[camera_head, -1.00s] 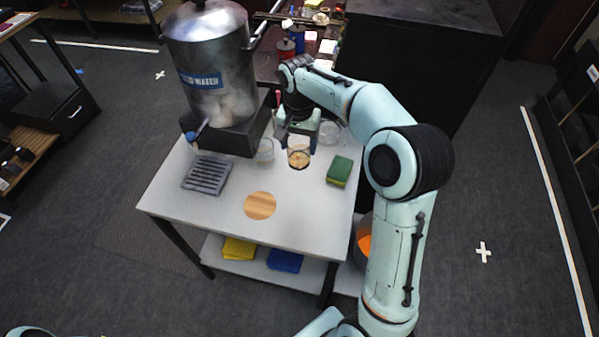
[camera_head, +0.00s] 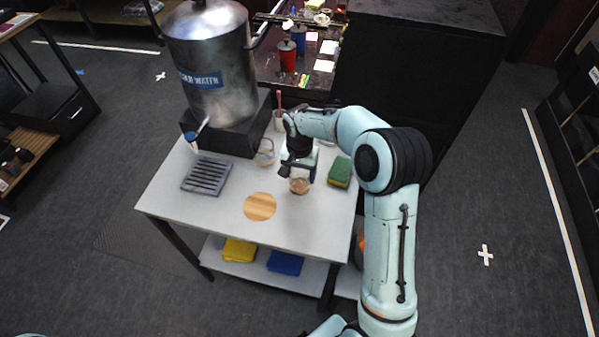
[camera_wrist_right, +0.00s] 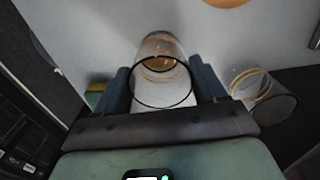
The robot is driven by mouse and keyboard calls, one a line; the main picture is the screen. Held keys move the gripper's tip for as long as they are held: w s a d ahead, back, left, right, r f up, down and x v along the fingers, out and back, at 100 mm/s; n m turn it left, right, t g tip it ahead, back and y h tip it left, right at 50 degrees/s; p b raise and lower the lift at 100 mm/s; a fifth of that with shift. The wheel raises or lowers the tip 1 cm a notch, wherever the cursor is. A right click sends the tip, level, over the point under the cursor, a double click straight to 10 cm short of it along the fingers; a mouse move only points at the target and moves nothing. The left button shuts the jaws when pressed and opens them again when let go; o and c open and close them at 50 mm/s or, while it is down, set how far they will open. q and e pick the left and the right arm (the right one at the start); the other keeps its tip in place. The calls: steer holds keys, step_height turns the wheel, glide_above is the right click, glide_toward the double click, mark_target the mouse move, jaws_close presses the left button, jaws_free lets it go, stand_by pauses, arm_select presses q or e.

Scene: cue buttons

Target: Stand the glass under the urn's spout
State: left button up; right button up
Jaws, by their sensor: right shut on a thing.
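The steel urn (camera_head: 212,65) stands on a dark base at the table's back left. Its spout (camera_head: 198,130) points forward above a grey slatted drip tray (camera_head: 206,175). My right gripper (camera_head: 299,172) is shut on a clear glass (camera_head: 299,186) with something brownish in it. The held glass also shows between the fingers in the right wrist view (camera_wrist_right: 160,50). Whether its base touches the table is unclear. A second clear glass (camera_head: 264,157) stands left of it, nearer the urn; the right wrist view shows it with golden rings (camera_wrist_right: 262,95). My left gripper is out of view.
A round wooden mat (camera_head: 260,206) lies at the front middle. A green and yellow sponge (camera_head: 340,171) lies right of the held glass. A cup with a red stick (camera_head: 279,117) stands behind. The tabletop between the drip tray and the mat is clear.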

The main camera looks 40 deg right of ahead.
steer(key=shift+f, duration=0.15)
steer(key=o, duration=1.5)
